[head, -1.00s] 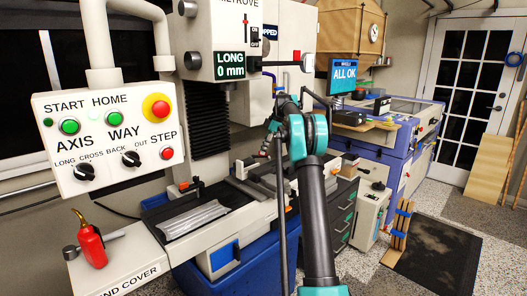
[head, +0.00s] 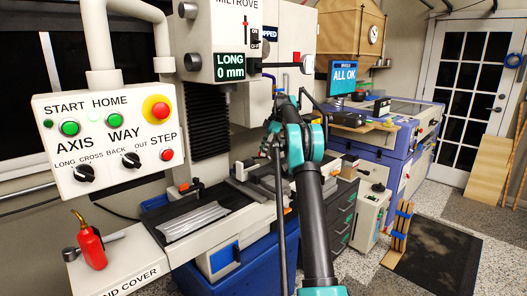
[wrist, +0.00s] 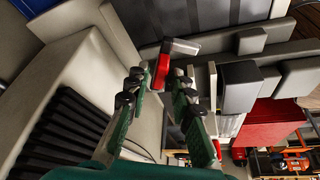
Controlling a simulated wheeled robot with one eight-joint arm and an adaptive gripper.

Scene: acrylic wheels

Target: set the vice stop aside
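A small red piece with a grey end (wrist: 163,66) shows in the wrist view, just beyond and between my fingertips. It may be the vice stop, but I cannot tell for sure. My gripper (wrist: 160,88) has its two green-and-black fingers apart, one on each side of the line to the red piece. I see no clear contact with it. Grey blocks that look like the vice (wrist: 241,86) lie just right of the fingers. In the head view my arm hides most of the vice and gripper area.
The mill's table (head: 196,222) carries a metal tray part. A red oil can (head: 90,246) stands on the cover at the left. The control panel (head: 105,142) hangs above it. A red box (wrist: 272,124) and a pale machine body (wrist: 75,65) flank my gripper.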

